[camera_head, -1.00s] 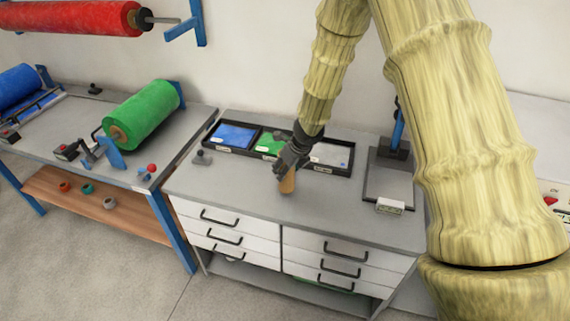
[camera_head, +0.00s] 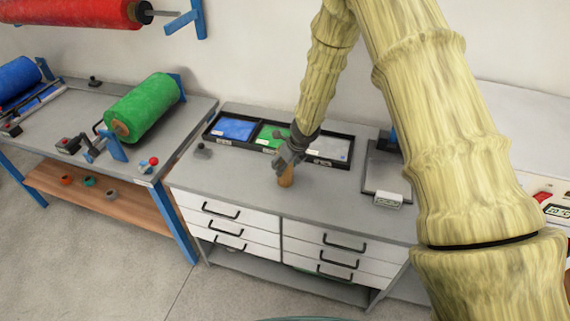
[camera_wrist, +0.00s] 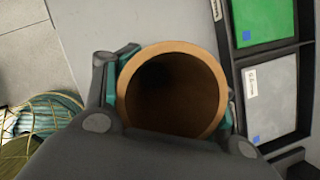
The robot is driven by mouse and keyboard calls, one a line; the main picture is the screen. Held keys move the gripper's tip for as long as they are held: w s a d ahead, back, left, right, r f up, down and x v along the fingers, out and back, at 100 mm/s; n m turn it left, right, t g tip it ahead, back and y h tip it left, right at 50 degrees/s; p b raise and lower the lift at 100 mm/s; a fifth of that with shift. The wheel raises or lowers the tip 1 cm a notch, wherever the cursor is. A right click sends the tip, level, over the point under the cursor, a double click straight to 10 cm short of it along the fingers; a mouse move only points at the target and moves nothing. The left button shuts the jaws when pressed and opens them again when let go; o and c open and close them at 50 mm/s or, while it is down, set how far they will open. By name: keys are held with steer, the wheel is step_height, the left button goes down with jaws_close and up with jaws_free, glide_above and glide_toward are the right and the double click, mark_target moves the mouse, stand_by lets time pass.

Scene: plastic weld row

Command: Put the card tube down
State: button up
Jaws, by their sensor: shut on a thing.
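The card tube (camera_head: 286,177) is a short brown tube, close to upright in the head view, at the grey cabinet top (camera_head: 240,180). I cannot tell whether its lower end touches the surface. My gripper (camera_head: 284,166) is shut on the card tube from above. In the wrist view the tube's round open end (camera_wrist: 172,52) shows between the fingers of my gripper (camera_wrist: 165,100), with a dark hollow inside. The lower part of the ring is hidden by the gripper body.
A black divided tray (camera_head: 213,135) with blue, green and pale sheets stands behind the tube. A scale-like device (camera_head: 388,199) is at the right and a small dark knob (camera_head: 203,151) at the left. The cabinet top in front is clear. A green roll (camera_head: 145,108) lies on the left bench.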

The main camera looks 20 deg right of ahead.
steer(key=shift+f, duration=0.15)
steer(key=o, duration=1.1)
steer(key=shift+o, duration=0.2)
